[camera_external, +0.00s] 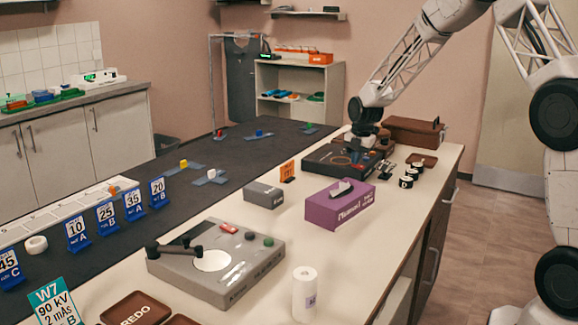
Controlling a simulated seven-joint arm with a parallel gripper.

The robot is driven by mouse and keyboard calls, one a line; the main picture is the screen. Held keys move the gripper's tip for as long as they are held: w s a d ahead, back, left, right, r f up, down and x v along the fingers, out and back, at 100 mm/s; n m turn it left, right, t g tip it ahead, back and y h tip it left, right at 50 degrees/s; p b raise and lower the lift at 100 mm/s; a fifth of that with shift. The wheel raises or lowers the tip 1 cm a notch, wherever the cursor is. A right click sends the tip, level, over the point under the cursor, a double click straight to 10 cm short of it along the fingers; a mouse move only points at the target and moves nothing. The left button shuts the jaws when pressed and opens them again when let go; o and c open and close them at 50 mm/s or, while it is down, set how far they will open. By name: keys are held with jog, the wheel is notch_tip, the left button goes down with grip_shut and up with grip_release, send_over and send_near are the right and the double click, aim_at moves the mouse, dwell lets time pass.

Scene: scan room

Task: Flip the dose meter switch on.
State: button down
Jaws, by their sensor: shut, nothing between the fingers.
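My gripper (361,148) points down at the far part of the white counter, over a low black case (322,159) with a round dial-like mark and small parts on its top. My gripper is shut and holds nothing. It hides part of the case's right side, and I cannot tell whether the fingertips touch it. No label here lets me read which device is the dose meter, and I cannot make out its switch.
A purple box (325,214) and a small grey box (263,194) stand on the counter, with an orange sign (287,171) nearby. Several small dark-topped jars (406,182) stand right of the case. A white roll (304,293) and brown trays (136,309) are in front. A brown box (414,131) is behind.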

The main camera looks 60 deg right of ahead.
aim_at(363, 167)
jog(key=shift+w, duration=0.1)
dwell(0.3)
jog(key=shift+f+g, duration=0.25)
jog(key=shift+g, duration=0.05)
jog(key=shift+s+r, duration=0.15)
jog(key=shift+s, duration=0.6)
jog(key=shift+r, duration=0.2)
notch_tip(363, 167, up, 14)
jog(key=s, duration=0.2)
jog(key=shift+f, duration=0.2)
dwell(0.6)
jog(key=shift+w, duration=0.3)
